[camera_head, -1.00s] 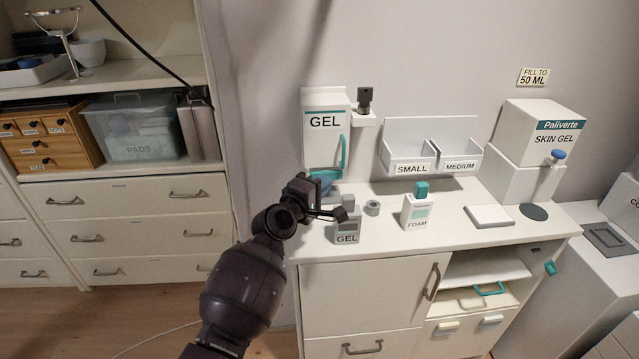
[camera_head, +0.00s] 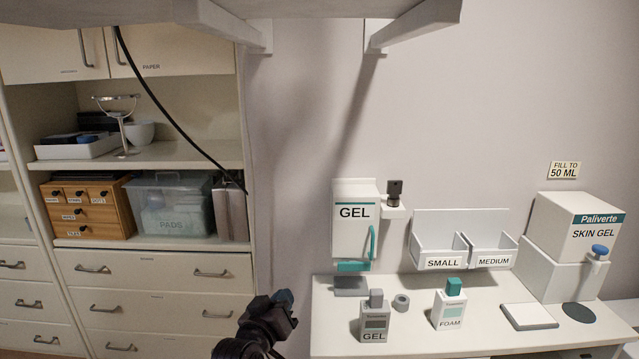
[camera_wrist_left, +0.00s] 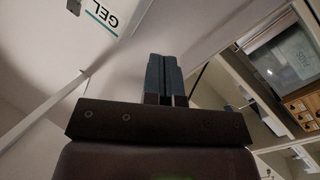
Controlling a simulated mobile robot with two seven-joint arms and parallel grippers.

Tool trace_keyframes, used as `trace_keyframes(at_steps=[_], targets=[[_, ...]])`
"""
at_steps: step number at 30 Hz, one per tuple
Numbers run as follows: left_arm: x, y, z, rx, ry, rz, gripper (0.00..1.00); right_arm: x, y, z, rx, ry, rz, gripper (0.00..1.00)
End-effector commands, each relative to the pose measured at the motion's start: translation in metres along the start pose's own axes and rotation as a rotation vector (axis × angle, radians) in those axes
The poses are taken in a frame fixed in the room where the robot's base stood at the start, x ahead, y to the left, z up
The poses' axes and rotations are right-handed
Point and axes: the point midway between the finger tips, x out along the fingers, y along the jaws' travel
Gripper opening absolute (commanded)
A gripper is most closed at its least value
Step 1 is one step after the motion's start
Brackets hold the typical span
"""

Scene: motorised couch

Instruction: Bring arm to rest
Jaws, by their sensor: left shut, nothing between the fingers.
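My left gripper (camera_head: 284,299) is low in the head view, left of the white counter and apart from it. Its fingers (camera_wrist_left: 163,78) are pressed together and empty in the left wrist view. My right gripper is in neither view. A foam bottle with a teal cap (camera_head: 449,305) stands farther right.
The counter (camera_head: 335,335) also holds a small grey ring (camera_head: 401,302) and a white pad (camera_head: 528,316). A wall gel dispenser (camera_head: 354,225) hangs above. A drawer cabinet (camera_head: 170,290) stands at left. A shelf (camera_head: 330,8) juts out overhead.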

Motion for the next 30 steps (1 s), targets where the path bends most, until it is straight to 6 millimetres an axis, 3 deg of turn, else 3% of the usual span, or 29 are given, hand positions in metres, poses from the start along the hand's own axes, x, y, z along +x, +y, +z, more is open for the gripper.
trace_keyframes(at_steps=[1, 6, 15, 21, 24, 30], targets=[[-0.02, -0.019, 0.01, 0.059, -0.008, -0.042, 0.0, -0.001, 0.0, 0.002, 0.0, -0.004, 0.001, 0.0], [-0.085, -0.069, 0.039, 0.244, -0.05, -0.164, 0.0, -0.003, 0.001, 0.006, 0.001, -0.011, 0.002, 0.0], [-0.212, -0.131, 0.094, 0.419, -0.198, -0.332, 0.0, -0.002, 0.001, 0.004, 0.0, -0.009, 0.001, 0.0], [-0.296, -0.154, 0.138, 0.43, -0.332, -0.408, 0.0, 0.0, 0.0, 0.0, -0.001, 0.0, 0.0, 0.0], [-0.328, -0.161, 0.158, 0.421, -0.392, -0.433, 0.0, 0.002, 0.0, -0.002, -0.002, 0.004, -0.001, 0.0], [-0.359, -0.164, 0.177, 0.406, -0.449, -0.457, 0.0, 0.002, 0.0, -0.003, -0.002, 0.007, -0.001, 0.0]])
